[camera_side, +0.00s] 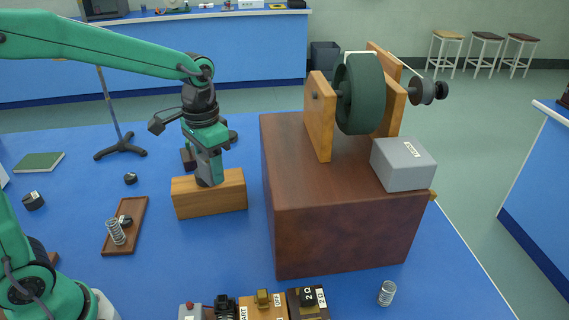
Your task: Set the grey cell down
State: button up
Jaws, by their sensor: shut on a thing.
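My gripper (207,172) points down at the top of a light wooden block (210,200) left of the centre. It is shut on a small dark grey piece (206,182), apparently the grey cell, whose lower end meets or hides behind the block's top edge. I cannot tell whether it rests on the block, sits in it or hangs just above it. The jaws cover most of the piece.
A large brown box (340,240) stands right of the block, carrying a green wheel (361,94) and a labelled grey box (404,163). A brown tray (125,227) with a spring lies left. Switch boxes (262,305) line the front. Blue bench is clear between.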

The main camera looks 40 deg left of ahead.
jog(key=s+d+f+m, duration=0.2)
jog(key=s+m, duration=0.3)
jog(key=s, duration=0.4)
jog(key=s+d+f+m, duration=0.2)
jog(key=s+d+m, duration=0.2)
jog(key=s, duration=0.5)
jog(key=shift+s+d+f+m, duration=0.2)
jog(key=shift+s+d+m, duration=0.15)
jog(key=shift+m, duration=0.75)
jog(key=shift+w, duration=0.1)
jog(key=w+a+f, duration=0.6)
jog(key=a+f, duration=0.1)
jog(key=a, duration=0.2)
jog(key=shift+a, duration=0.4)
jog(key=shift+w+f, duration=0.1)
jog(key=shift+f, duration=1.9)
jog(key=shift+w+f, duration=0.1)
jog(key=shift+f, duration=0.45)
